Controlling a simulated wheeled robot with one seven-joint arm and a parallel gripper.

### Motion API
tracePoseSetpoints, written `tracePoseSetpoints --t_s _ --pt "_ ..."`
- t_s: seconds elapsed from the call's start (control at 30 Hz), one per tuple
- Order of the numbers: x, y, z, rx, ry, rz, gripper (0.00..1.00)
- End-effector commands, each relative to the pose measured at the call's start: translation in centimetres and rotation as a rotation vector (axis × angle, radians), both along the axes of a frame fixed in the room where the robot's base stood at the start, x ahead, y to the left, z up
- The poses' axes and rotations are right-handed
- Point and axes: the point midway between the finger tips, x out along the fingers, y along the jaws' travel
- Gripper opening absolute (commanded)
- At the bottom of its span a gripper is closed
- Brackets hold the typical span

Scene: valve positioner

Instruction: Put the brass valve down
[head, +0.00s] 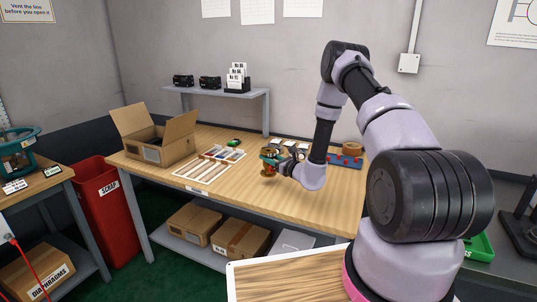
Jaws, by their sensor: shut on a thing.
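My gripper (279,164) is at the middle of the wooden workbench (230,191), at the end of my arm reaching in from the right. It is shut on the brass valve (267,171), a small brass-coloured body with some teal at its top. The valve is close over the bench top or on it; I cannot tell whether it touches. My gripper and wrist hide part of the valve and the bench behind it.
An open cardboard box (158,140) stands on the bench's left, beside flat strips and small parts (210,170). A blue holder (346,161) and a round brown item (352,147) lie right of my arm. A raised shelf (222,92) stands behind. The bench's front middle is clear.

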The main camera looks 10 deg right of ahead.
Motion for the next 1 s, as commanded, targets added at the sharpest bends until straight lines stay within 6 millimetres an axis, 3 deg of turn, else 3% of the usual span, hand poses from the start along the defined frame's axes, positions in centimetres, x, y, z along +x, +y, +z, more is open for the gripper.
tracePoseSetpoints --t_s 0.4,0.77,0.8,0.87,1.0 --pt "0.1 0.0 -4.0 0.003 -0.003 -0.002 0.00" --pt "0.1 0.0 -4.3 0.002 -0.003 -0.002 0.00" --pt "0.0 0.0 -4.5 0.000 0.000 -0.001 0.46" --pt "0.0 0.0 -4.5 0.000 0.000 -0.001 0.68" --pt "0.0 0.0 -4.4 0.000 0.000 -0.001 0.68"
